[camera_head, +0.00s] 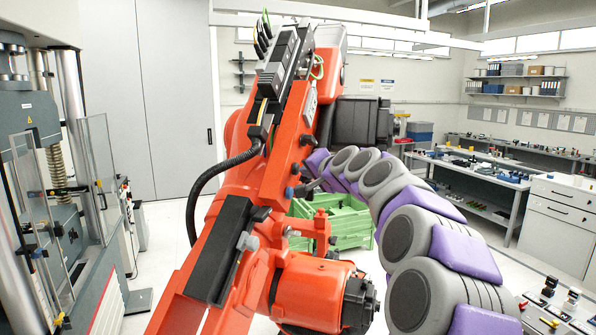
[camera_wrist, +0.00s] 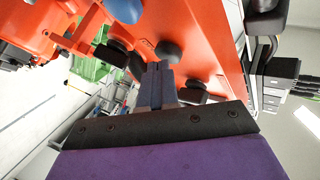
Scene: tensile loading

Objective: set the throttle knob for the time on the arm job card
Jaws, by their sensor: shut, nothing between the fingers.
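My gripper (camera_wrist: 158,68) is shut and empty in the wrist view, its fingertips close to a dark round knob (camera_wrist: 168,52) on the orange arm. I cannot tell whether they touch it. Other dark knobs (camera_wrist: 118,55) and a blue one (camera_wrist: 115,10) sit on the same orange surface. In the head view, my gripper (camera_head: 306,186) is beside the orange industrial arm (camera_head: 262,160), near a blue knob (camera_head: 289,192) and dark knobs (camera_head: 307,138). Which one is the throttle knob is unclear. A small pale card (camera_head: 311,103) is on the upper arm; its writing is unreadable.
The orange arm fills the middle, with a black hose (camera_head: 197,200) looping at its left. A green crate (camera_head: 340,225) stands behind it. A testing machine (camera_head: 45,180) with clear guards is at the left. Benches (camera_head: 480,175) line the right. Floor shows between them.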

